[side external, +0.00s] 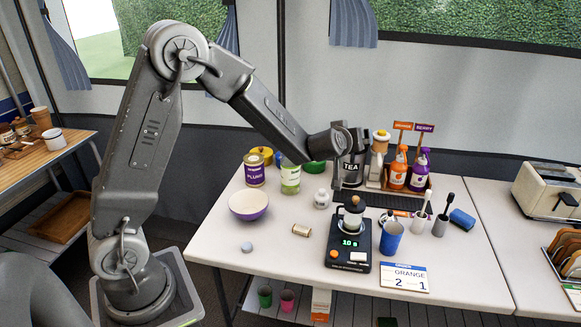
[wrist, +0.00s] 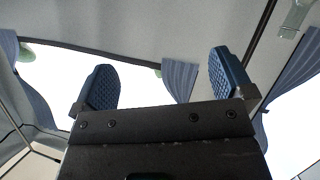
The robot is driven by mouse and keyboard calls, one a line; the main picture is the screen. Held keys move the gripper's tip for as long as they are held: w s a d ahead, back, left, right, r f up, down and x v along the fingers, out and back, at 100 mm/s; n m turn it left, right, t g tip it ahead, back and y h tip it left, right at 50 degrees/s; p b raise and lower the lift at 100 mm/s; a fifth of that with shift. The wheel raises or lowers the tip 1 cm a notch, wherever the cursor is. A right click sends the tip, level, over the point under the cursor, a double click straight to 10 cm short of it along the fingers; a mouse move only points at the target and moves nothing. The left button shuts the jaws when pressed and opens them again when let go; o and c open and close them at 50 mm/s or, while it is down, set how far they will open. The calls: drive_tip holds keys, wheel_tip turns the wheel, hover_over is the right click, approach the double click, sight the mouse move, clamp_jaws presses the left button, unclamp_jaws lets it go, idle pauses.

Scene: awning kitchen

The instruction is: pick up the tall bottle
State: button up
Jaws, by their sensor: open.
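Two tall bottles stand side by side in a caddy at the back right of the table in the side external view: an orange one (side external: 398,172) and a purple one (side external: 419,174). I cannot tell which is the tall bottle of the task. My gripper (wrist: 166,78) is open and empty in the wrist view, with its blue textured fingers spread against the ceiling and windows. No bottle shows between the fingers.
Cans and a bowl (side external: 248,206) are at left. The table's front left is mostly clear.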

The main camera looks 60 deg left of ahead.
drive_tip(key=s+a+f+n+g+y, duration=0.2)
drive_tip(key=a+f+n+g+y, duration=0.15)
drive_tip(key=a+f+y, duration=0.35)
drive_tip(key=s+a+f+n+g+y, duration=0.2)
drive_tip(key=a+f+g+y, duration=0.2)
drive_tip(key=f, duration=0.5)
drive_tip(key=s+x, duration=0.1)
drive_tip(key=x, duration=1.2)
drive_tip(key=shift+a, duration=0.5)
drive_tip(key=shift+w+m, duration=0.1)
drive_tip(key=shift+m, duration=0.15)
drive_tip(key=shift+c, duration=0.2)
drive_tip(key=shift+r, duration=0.1)
drive_tip(key=c, duration=1.4)
